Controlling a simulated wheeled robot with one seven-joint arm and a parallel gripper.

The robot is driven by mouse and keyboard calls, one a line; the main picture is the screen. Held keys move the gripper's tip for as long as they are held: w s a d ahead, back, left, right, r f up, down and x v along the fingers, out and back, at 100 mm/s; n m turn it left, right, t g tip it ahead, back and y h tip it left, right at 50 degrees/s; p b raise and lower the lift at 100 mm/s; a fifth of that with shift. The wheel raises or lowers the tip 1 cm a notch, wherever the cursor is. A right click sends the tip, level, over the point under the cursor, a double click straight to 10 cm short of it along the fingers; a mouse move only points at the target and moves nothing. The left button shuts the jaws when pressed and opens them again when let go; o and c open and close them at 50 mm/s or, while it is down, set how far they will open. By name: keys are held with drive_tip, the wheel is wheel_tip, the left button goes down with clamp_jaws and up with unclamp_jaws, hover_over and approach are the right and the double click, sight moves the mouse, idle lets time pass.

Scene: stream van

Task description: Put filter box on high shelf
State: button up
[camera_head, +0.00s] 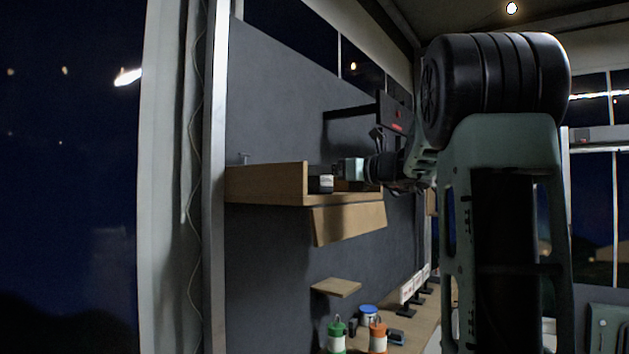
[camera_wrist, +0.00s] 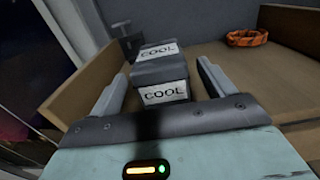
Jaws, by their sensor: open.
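The filter box (camera_wrist: 160,72) is dark grey with white labels reading COOL, on the wooden high shelf (camera_wrist: 265,65). In the head view the box (camera_head: 321,185) sits near the shelf's raised wooden side, and the shelf (camera_head: 265,184) is fixed to the grey wall. My gripper (camera_wrist: 160,70) is open, with one finger on each side of the box. A gap shows between the box and the right finger; contact at the left finger is unclear. In the head view my gripper (camera_head: 343,170) is at the box's right, partly hiding the shelf.
An orange coiled item (camera_wrist: 247,38) lies farther along the shelf. Wooden side walls bound the shelf. Below are a small wooden ledge (camera_head: 336,287), a green bottle (camera_head: 337,337), an orange bottle (camera_head: 377,337) and a blue-lidded container (camera_head: 368,314). A dark screen (camera_head: 394,115) is above.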

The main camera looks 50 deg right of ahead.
drive_tip(key=s+b, duration=0.1)
drive_tip(key=s, duration=0.5)
drive_tip(key=shift+s+d+b, duration=0.2)
drive_tip(key=shift+d+b, duration=0.05)
drive_tip(key=shift+b, duration=0.1)
